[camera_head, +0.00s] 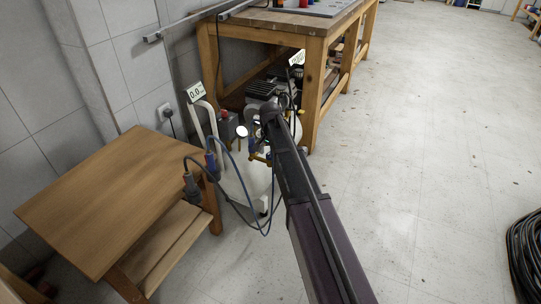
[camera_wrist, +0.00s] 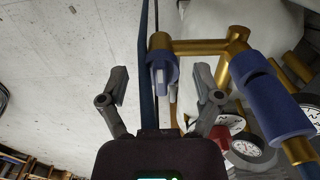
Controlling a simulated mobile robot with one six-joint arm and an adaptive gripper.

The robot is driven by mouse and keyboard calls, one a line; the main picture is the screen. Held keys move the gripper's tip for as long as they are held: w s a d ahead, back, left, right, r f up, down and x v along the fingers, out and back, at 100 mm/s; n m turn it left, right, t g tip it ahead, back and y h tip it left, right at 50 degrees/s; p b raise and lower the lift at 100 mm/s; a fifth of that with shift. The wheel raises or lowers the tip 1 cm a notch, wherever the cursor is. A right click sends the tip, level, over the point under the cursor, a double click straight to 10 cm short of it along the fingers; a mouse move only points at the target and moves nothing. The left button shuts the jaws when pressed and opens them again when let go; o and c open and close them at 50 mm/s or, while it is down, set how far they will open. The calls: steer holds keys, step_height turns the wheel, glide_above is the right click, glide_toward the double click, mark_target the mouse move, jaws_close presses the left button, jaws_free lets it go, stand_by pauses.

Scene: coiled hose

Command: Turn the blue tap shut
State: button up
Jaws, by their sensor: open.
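In the wrist view, a small blue tap handle (camera_wrist: 163,66) sits at the end of a brass pipe (camera_wrist: 200,47). My gripper (camera_wrist: 160,80) is open and empty, with one finger to the left and one to the right of the handle in the picture. No contact shows, and I cannot tell how deep the handle lies between the fingers. A larger blue cylinder (camera_wrist: 270,95) is on the brass fittings to the right. In the head view, the blue and brass fittings (camera_head: 252,146) are on the white compressor tank, and my arm hides most of my gripper.
The white tank (camera_head: 240,185) stands between a low wooden table (camera_head: 110,195) and a workbench (camera_head: 316,80). Blue and dark hoses (camera_head: 264,220) loop in front of it. Round gauges (camera_wrist: 248,148) sit near my right finger. A coiled hose (camera_head: 525,255) lies on the open floor at right.

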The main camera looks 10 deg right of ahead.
steer(key=c, duration=1.1)
steer(key=shift+c, duration=0.2)
steer(key=shift+n, duration=0.4)
steer(key=n, duration=1.2)
steer(key=shift+n, duration=0.3)
steer(key=shift+s+n, duration=0.1)
steer(key=shift+n, duration=2.2)
